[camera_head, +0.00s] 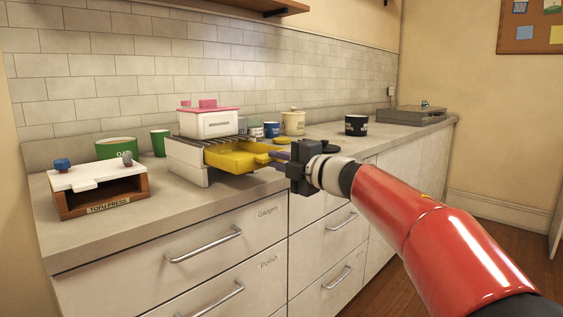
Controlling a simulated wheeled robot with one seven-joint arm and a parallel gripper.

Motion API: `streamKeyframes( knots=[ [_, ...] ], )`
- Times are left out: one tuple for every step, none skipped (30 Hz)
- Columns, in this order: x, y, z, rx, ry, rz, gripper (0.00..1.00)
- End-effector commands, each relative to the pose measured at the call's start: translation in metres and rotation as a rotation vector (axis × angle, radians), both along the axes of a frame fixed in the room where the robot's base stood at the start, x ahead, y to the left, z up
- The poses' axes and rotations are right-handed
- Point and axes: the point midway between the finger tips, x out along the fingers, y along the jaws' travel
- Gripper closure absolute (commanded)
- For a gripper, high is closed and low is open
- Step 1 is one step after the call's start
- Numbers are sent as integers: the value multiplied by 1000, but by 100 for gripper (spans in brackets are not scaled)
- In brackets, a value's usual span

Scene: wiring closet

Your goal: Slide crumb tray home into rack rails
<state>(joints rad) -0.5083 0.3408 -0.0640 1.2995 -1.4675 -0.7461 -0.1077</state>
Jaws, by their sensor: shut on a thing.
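The yellow crumb tray (236,159) lies level, with its left end inside the white rack (189,163) and the rest sticking out to the right. Dark slats show along the rack's top, and the rails inside are hidden. My gripper (277,157) is at the right end of the tray, shut on it. The exact grip on the tray is small and partly hidden by the gripper's dark body.
A wooden tofu press (103,196) and green containers (117,147) stand left on the counter (150,222). Blue, cream (293,123) and black (356,125) pots stand behind and to the right. A grey flat box (411,116) is at the far right. Drawers with handles are below.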

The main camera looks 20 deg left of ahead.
Motion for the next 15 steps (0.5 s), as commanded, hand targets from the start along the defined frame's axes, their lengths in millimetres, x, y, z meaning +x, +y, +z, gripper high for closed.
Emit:
streamKeyframes(
  knots=[
    [0,2,1,1,-1,1,100],
    [1,3,1,1,-1,1,100],
    [1,4,1,1,-1,1,100],
    [1,5,1,1,-1,1,100],
    [2,5,1,1,0,1,100],
    [2,6,1,1,0,1,100],
    [2,7,1,1,0,1,100],
    [3,8,1,1,0,1,100],
    [3,9,1,2,-1,1,100],
    [3,10,1,2,-1,1,100],
    [4,11,1,2,-1,1,100],
    [4,12,1,2,-1,1,100],
    [5,13,1,2,0,1,100],
    [5,14,0,2,0,1,100],
    [6,15,0,1,1,1,100]
  ],
)
